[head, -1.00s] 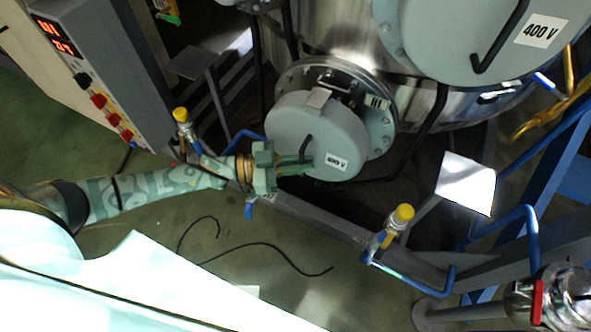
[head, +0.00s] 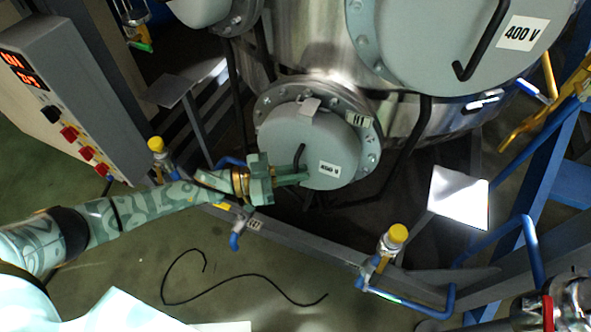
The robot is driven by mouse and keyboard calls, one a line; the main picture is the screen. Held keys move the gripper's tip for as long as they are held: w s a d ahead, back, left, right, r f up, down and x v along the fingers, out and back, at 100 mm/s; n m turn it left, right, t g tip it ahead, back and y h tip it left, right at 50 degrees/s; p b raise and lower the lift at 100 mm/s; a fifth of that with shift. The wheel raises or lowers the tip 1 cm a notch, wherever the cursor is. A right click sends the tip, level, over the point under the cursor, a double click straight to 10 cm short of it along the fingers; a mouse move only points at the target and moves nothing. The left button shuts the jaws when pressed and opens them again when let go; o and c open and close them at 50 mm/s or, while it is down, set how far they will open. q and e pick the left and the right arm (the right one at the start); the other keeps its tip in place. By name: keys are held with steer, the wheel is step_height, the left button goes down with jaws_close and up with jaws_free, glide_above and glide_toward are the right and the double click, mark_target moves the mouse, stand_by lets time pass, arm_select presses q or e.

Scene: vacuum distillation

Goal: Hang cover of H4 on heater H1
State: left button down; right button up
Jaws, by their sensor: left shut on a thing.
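The cover (head: 312,150) is a round grey-green cap with a black handle and a small white label. It is in front of the flanged heater H1 (head: 366,152), whose H1 tag shows on the flange at the cover's upper right. The cover overlaps the flange in this view; whether it touches is hard to tell. My left gripper (head: 298,175) is at the cover's lower left, shut on its handle, with the fingers partly hidden against it. My right gripper is not in view.
A control box (head: 70,100) with red knobs stands at the left. A large 400 V cover (head: 440,45) is at the upper right. Yellow-capped valves (head: 398,234) and blue pipes line the grey frame. A black cable lies on the green floor.

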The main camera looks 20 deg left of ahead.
arm_select(q)
steer(key=shift+f, duration=0.1)
steer(key=c, duration=1.4)
jaws_free()
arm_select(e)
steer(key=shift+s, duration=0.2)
arm_select(q)
steer(key=shift+f, duration=0.1)
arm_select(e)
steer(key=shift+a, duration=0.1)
arm_select(q)
steer(key=p+v, duration=0.2)
steer(key=v, duration=1.4)
steer(key=shift+a, duration=0.2)
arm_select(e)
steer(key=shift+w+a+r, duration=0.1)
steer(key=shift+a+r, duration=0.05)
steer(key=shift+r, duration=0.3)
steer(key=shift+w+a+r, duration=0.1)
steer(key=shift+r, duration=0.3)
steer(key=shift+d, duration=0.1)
